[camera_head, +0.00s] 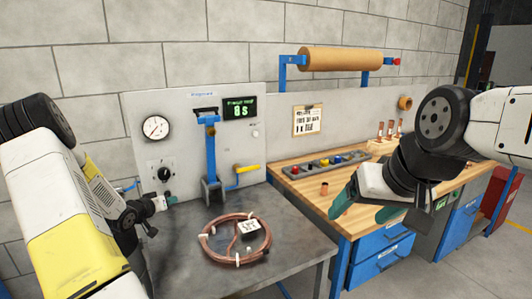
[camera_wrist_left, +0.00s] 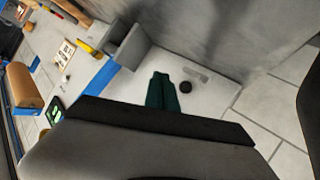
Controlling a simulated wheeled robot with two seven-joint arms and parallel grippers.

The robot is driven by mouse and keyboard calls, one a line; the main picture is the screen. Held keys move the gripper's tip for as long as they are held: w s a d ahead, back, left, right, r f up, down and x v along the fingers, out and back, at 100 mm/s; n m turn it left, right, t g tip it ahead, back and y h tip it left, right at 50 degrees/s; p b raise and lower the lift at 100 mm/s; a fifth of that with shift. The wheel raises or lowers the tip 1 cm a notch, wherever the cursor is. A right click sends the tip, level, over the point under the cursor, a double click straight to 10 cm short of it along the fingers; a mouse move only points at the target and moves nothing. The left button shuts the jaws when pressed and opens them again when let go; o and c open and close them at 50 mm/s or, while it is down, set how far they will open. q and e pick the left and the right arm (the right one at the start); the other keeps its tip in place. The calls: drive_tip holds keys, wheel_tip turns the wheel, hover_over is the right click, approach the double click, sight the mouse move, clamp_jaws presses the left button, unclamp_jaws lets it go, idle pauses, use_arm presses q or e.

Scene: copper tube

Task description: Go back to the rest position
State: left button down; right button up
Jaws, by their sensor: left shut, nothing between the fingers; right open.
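My left gripper (camera_wrist_left: 162,78) shows in the left wrist view with its green fingers shut together and nothing between them. In the head view its arm comes in at the left, beside the grey metal bench; its fingers are hard to make out there. My right gripper (camera_head: 366,208) is open and empty, with its green fingers spread above the front of the wooden workbench. A coil of copper tube (camera_head: 209,247) with a white tag lies on the grey bench (camera_head: 190,272), apart from both grippers.
A panel (camera_head: 190,125) with gauge, display and blue clamp stands behind the coil. The wooden workbench (camera_head: 310,200) holds a small copper piece (camera_head: 324,189), a tray of coloured parts (camera_head: 323,164) and upright copper tubes (camera_head: 390,129). A brown roll (camera_head: 340,60) is mounted above. Blue drawers (camera_head: 381,262) are below.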

use_arm(q)
drive_tip(key=s+d+r+m+g+y, duration=0.1)
drive_tip(key=s+d+r, duration=0.25)
drive_tip(key=r, duration=0.25)
drive_tip(key=s+d+r+g+y, duration=0.2)
drive_tip(key=s+d+r, duration=0.1)
drive_tip(key=d+r, duration=0.3)
drive_tip(key=s+d+r+m+g+y, duration=0.1)
drive_tip(key=s+d+r, duration=0.2)
drive_tip(key=r, duration=0.4)
drive_tip(key=s+d+r+g+h, duration=0.1)
drive_tip(key=s+d, duration=0.3)
drive_tip(key=s, duration=0.4)
drive_tip(key=s+d+r+g+h, duration=0.1)
drive_tip(key=s+d, duration=0.4)
drive_tip(key=s, duration=0.3)
drive_tip(key=s+d+r+m+g+h, duration=0.1)
drive_tip(key=s+d, duration=0.4)
drive_tip(key=s, duration=0.3)
drive_tip(key=shift+s+r+h, duration=0.25)
drive_tip(key=shift+r+h, duration=0.05)
drive_tip(key=shift+h, duration=0.1)
